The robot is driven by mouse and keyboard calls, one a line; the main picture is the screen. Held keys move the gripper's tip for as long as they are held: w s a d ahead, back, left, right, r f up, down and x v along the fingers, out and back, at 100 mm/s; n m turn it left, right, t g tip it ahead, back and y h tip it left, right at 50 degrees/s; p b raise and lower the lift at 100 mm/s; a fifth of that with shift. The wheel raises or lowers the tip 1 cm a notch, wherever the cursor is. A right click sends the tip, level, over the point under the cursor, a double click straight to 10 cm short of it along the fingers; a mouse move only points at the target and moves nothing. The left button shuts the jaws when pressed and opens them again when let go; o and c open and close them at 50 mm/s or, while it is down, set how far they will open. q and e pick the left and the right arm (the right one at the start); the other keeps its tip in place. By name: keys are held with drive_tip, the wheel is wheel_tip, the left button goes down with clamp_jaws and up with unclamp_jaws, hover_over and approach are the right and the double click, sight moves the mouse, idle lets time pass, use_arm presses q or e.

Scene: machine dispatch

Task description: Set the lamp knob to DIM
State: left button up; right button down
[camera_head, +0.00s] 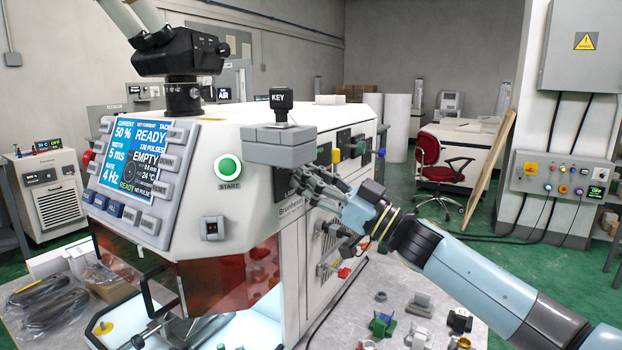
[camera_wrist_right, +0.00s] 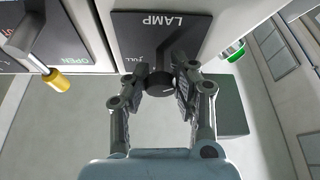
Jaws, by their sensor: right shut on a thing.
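My right gripper (camera_wrist_right: 160,76) is shut around the dark round lamp knob (camera_wrist_right: 159,86), with one finger on each side, in the right wrist view. The knob sits on a dark panel marked LAMP (camera_wrist_right: 164,38), which appears upside down. A small FULL label shows left of the knob; no DIM label can be read. A short pale line shows on the knob, but its setting is unclear. In the head view my right gripper (camera_head: 312,188) is at the side of the white machine (camera_head: 292,228), and the knob is hidden there.
A yellow-tipped lever (camera_wrist_right: 56,80) by the OPEN label and a green part (camera_wrist_right: 234,52) flank the lamp panel. A grey block with a KEY tag (camera_head: 279,146) juts out above my right gripper. Small loose parts lie on the table (camera_head: 345,325) below.

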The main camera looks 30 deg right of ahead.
drive_tip(key=n+g+y, duration=0.1)
drive_tip(key=n, duration=0.1)
drive_tip(key=n+g+b, duration=0.1)
drive_tip(key=n, duration=0.2)
drive_tip(key=n+y, duration=0.1)
drive_tip(key=n, duration=0.1)
drive_tip(key=shift+f+g+y, duration=0.1)
drive_tip(key=shift+g+y, duration=0.2)
drive_tip(key=shift+g, duration=0.1)
drive_tip(key=n+g, duration=0.1)
drive_tip(key=n, duration=0.2)
drive_tip(key=n+g+b, duration=0.1)
drive_tip(key=n+g, duration=0.1)
drive_tip(key=n, duration=0.2)
drive_tip(key=shift+y+b, duration=0.3)
drive_tip(key=shift+n, duration=0.3)
drive_tip(key=c, duration=1)
unclamp_jaws()
drive_tip(key=shift+d, duration=0.1)
drive_tip(key=v, duration=1.2)
